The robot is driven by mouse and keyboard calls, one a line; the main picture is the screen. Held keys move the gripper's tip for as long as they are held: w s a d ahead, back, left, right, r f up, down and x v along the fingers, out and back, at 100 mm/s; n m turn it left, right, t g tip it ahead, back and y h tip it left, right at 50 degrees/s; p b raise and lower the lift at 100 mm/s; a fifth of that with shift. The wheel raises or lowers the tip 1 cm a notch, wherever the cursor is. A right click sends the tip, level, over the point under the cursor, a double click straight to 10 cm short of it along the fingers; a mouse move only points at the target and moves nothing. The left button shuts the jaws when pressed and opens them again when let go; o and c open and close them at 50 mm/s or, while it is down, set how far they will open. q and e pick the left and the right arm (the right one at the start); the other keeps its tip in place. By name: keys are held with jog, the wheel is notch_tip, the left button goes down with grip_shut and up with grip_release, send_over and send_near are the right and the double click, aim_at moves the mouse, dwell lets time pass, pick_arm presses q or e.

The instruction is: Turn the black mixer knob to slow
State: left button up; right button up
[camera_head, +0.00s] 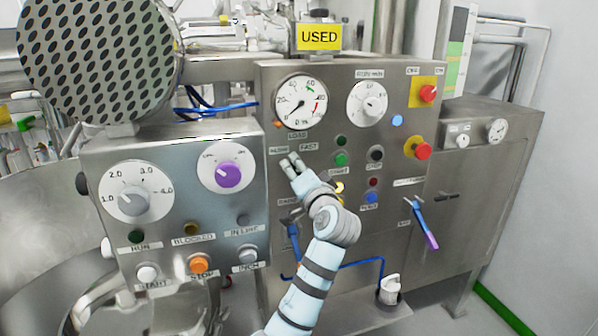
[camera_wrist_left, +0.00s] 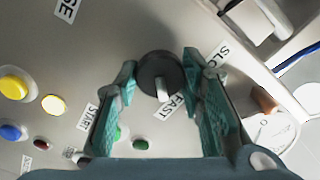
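The black mixer knob (camera_wrist_left: 158,76) shows in the left wrist view, round and dark with a white pointer. The pointer aims down the picture, close to the FAST label (camera_wrist_left: 171,106). The SLOW label (camera_wrist_left: 217,57) is to the right, partly covered by a finger. My left gripper (camera_wrist_left: 160,72) has its teal fingers on both sides of the knob, with small gaps visible; contact cannot be told. In the head view my left gripper (camera_head: 290,162) is at the steel panel (camera_head: 275,95), just below the SLOW and FAST labels, and hides the knob. My right gripper is out of view.
Close to the left gripper are a green button (camera_head: 341,159), a black button (camera_head: 375,154) and a lit yellow one (camera_head: 339,187). A blue-handled lever (camera_head: 293,236) is below. Left stands a separate box with a purple knob (camera_head: 229,174).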

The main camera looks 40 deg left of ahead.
pick_arm(q)
jog(key=c, duration=0.4)
jog(key=shift+n, duration=0.4)
jog(key=n+b, duration=0.4)
jog(key=n, duration=0.3)
jog(key=shift+f+b, duration=0.1)
jog(key=shift+b, duration=0.3)
jog(key=n+b, duration=0.3)
jog(key=n, duration=0.2)
jog(key=shift+n, duration=0.3)
jog(key=shift+n+b, duration=1.65)
jog(key=shift+n, duration=0.65)
